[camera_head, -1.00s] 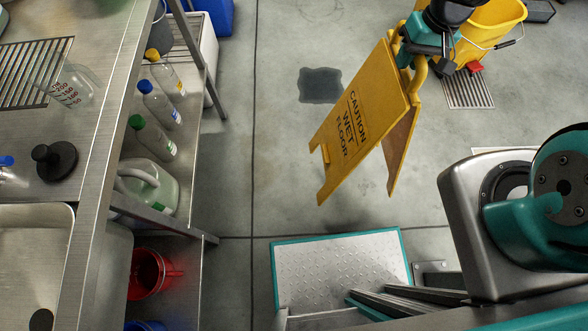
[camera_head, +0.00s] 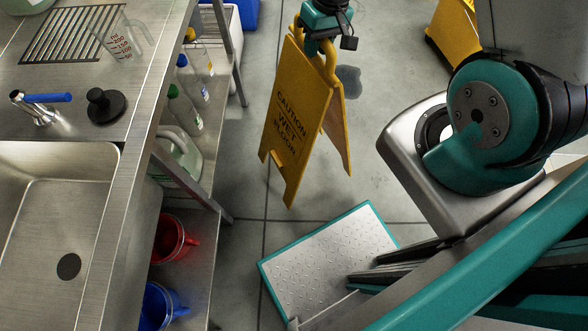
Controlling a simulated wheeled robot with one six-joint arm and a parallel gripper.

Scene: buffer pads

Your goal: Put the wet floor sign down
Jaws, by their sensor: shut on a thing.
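The yellow wet floor sign (camera_head: 286,125) hangs upright with its two panels spread, the black lettering facing me. My gripper (camera_head: 325,40) is shut on the handle at the top of the sign. The sign's feet appear to be above the floor, but I cannot tell the gap exactly. The fingertips are partly hidden by the gripper body and the sign's handle. A dark grey patch (camera_head: 349,82) on the floor shows behind the sign, partly covered by it.
A steel sink counter (camera_head: 92,200) with a lower shelf of bottles and red (camera_head: 170,238) and blue (camera_head: 160,305) containers runs along the left. A yellow object (camera_head: 453,35) stands at the upper right. Concrete floor (camera_head: 235,165) is clear between the shelf and the sign.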

